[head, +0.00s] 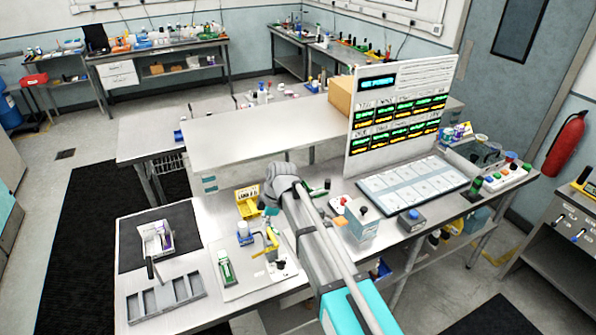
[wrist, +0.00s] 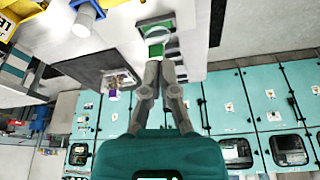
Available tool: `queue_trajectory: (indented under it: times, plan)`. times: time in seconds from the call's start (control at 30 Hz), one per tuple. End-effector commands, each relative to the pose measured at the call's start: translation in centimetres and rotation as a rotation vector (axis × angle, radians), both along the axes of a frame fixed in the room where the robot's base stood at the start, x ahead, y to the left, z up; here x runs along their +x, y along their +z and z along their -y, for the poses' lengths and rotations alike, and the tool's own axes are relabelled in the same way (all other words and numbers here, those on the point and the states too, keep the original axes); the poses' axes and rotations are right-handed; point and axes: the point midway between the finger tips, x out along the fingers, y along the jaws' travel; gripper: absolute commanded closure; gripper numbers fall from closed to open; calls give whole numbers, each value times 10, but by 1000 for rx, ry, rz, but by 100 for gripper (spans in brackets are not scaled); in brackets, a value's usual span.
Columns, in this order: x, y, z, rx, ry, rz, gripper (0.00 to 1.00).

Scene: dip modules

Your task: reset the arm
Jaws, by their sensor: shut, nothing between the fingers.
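In the head view my arm reaches from the bottom edge over the front bench (head: 190,262), and its end is hard to make out there. In the wrist view my gripper (wrist: 160,64) is shut, with nothing between its fingers. A green and white part (wrist: 156,36) lies beyond the fingertips; it looks apart from them, though the gap is hard to judge. In the head view a green module (head: 226,270) lies on a pale mat left of my arm.
A grey slotted tray (head: 165,297) and a white box (head: 156,237) on a black mat (head: 130,250) are at the bench's left. A yellow bin (head: 248,203) stands near my arm. An upright display panel (head: 400,105) and white gridded tray (head: 412,184) are right.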

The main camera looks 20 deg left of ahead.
Motion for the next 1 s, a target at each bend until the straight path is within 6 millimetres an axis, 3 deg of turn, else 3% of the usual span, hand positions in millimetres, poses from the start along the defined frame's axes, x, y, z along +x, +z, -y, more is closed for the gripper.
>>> queue_trajectory:
  times: [0.17, 0.37, 0.47, 0.7, 1.0]
  plan:
    - [1, -2, 5, -3, -14, -1, 100]
    - [6, -13, 38, -31, -137, -16, 100]
    - [10, -22, 68, -58, -251, -29, 100]
    - [15, -49, 160, -133, -618, -70, 100]
    - [3, -82, 272, -214, -1103, -119, 100]
